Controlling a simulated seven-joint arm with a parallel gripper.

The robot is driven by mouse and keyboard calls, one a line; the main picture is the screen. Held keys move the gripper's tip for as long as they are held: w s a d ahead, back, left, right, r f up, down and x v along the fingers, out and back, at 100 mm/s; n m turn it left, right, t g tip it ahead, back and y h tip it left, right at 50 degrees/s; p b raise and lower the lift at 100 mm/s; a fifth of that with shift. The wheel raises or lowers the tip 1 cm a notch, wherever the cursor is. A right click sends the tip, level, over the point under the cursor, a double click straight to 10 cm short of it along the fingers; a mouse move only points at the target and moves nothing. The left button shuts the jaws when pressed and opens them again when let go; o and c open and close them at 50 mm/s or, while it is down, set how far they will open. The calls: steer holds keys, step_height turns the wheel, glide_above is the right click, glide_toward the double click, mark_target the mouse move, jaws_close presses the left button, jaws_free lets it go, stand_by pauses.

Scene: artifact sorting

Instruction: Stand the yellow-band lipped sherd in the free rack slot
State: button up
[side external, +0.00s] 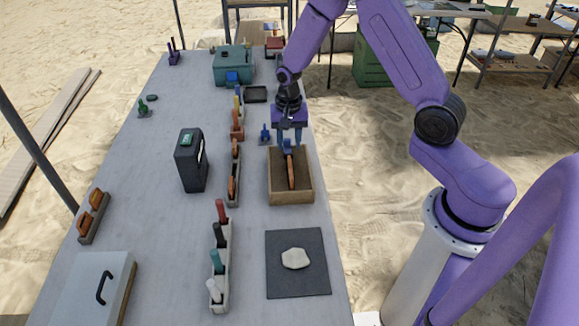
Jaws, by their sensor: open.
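My gripper (290,143) points down over the far part of a wooden tray (305,198), its blue fingers open. Between and just below the fingertips is a narrow orange-brown piece (291,175), seen nearly edge-on in the tray. Its upper end is bluish and partly hidden by the fingers; I cannot make out a yellow band or lip on it. I cannot tell whether the fingers touch it. Left of the tray, a long narrow rack (234,203) holds several orange-brown sherds (233,152) on edge. Which slot is free is too small to tell.
A dark box (191,162) stands left of the rack. Nearer are a holder with coloured handles (220,265), a dark mat (285,287) with a pale stone (295,258), and a lidded case (88,292). A small blue item (265,134) stands near the gripper. The table's left-middle is mostly clear.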

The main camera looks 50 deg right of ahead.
mark_target(290, 158)
steer(key=shift+s+a+f, duration=0.1)
steer(key=shift+f, duration=1.7)
steer(key=shift+s+f, duration=0.1)
steer(key=shift+f, duration=1.65)
jaws_close()
